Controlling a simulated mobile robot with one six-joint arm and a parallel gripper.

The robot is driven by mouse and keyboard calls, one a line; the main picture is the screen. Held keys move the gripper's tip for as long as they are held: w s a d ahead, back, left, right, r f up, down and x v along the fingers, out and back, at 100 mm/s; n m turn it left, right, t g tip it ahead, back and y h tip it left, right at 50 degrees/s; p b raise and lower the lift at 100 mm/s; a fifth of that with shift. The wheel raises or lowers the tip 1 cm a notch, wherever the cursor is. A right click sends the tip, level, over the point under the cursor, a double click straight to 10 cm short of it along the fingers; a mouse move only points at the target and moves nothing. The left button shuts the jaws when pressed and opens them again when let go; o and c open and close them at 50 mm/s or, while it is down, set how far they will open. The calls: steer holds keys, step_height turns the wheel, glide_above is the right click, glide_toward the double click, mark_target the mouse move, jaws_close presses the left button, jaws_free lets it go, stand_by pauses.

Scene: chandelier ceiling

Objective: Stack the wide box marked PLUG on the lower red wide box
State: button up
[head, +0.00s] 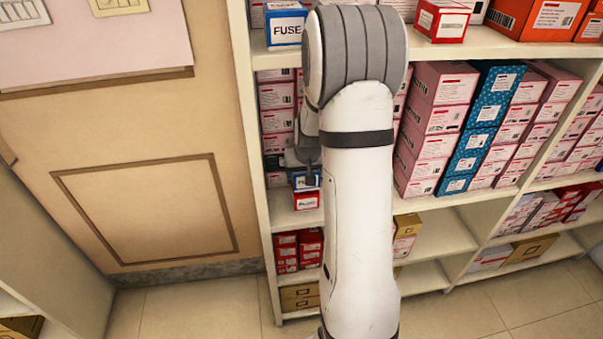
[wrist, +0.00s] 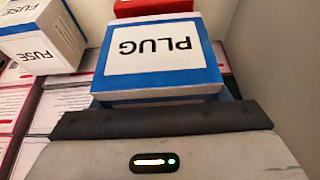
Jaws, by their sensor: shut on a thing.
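My gripper (head: 304,166) is shut on the wide box marked PLUG, low at the left end of the middle shelf. In the wrist view this blue and white PLUG box (wrist: 160,58) lies right beyond my gripper's dark edge (wrist: 155,120), its lettering upside down. In the head view only a blue and white part of the PLUG box (head: 305,181) shows. The red wide box (head: 307,201), with a white label, is directly below it on the shelf. I cannot tell whether the two boxes touch. A red surface (wrist: 150,8) shows past the PLUG box in the wrist view.
A blue FUSE box (head: 287,24) stands on the top shelf; FUSE lettering also shows on a box (wrist: 38,35) in the wrist view. Stacked pink boxes (head: 277,122) stand behind my gripper. The shelf's side panel (head: 252,150) is close on the left.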

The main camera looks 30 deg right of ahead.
steer(key=shift+p+x, duration=0.3)
steer(key=shift+x, duration=0.5)
steer(key=shift+s+f, duration=0.1)
steer(key=shift+f, duration=0.05)
steer(key=shift+f+b, duration=0.25)
steer(key=shift+b, duration=0.1)
steer(key=o, duration=1.1)
steer(key=shift+r, duration=0.1)
